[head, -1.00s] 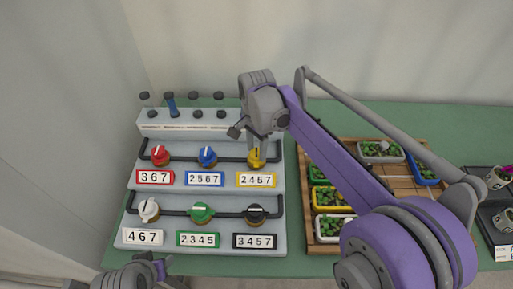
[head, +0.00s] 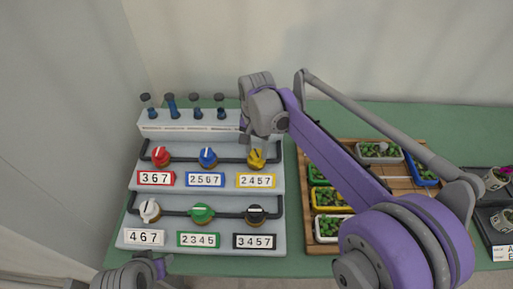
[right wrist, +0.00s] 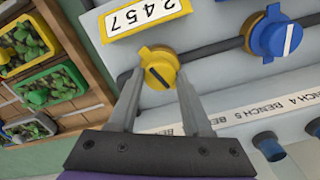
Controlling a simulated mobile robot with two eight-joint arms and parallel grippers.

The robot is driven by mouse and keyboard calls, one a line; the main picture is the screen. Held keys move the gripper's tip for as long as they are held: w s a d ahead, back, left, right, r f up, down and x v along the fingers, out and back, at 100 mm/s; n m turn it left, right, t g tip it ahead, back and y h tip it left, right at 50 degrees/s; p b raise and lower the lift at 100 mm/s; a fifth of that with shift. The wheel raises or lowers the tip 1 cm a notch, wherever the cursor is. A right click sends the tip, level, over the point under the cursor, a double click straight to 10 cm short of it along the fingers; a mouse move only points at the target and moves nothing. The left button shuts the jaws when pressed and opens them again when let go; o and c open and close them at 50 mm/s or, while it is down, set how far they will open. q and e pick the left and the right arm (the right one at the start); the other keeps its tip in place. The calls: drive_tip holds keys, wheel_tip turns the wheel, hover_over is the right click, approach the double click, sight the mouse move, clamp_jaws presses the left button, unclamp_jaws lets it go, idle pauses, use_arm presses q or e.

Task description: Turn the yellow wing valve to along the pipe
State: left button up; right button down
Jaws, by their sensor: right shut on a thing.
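The yellow wing valve (head: 257,157) is at the right end of the upper pipe on the grey panel. In the right wrist view its round knob (right wrist: 157,68) has a dark slot lying diagonally, at an angle to the pipe. My right gripper (right wrist: 158,82) is shut on the yellow valve, one finger at each side of the knob. In the head view the wrist hangs above the valve, and the fingers are mostly hidden. A "2457" label (head: 256,180) is below the valve. Part of my left arm shows at the bottom left; its jaws are out of view.
The red valve (head: 160,156) and blue valve (head: 208,157) share the upper pipe. White, green and black valves sit on the lower pipe. Capped tubes (head: 172,105) stand along the panel's top. A wooden tray (head: 399,187) with plant pots is to the right.

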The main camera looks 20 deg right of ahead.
sight(256, 153)
use_arm(q)
drive_tip(key=shift+r, duration=0.35)
use_arm(e)
drive_tip(key=n, duration=0.3)
drive_tip(key=shift+n, duration=0.4)
use_arm(q)
drive_tip(key=shift+w+r+p, duration=0.1)
drive_tip(key=shift+r+p, duration=0.1)
drive_tip(key=shift+p, duration=0.25)
use_arm(e)
drive_tip(key=n, duration=0.3)
drive_tip(key=shift+n, duration=0.3)
use_arm(q)
drive_tip(key=shift+r, duration=0.25)
use_arm(e)
drive_tip(key=n, duration=0.6)
drive_tip(key=shift+n, duration=0.3)
drive_tip(key=shift+c, duration=1.7)
unclamp_jaws()
use_arm(q)
drive_tip(key=shift+w+r+p, duration=0.15)
drive_tip(key=shift+r+p, duration=0.35)
drive_tip(key=shift+p, duration=0.15)
use_arm(e)
wheel_tip(256, 153, up, 11)
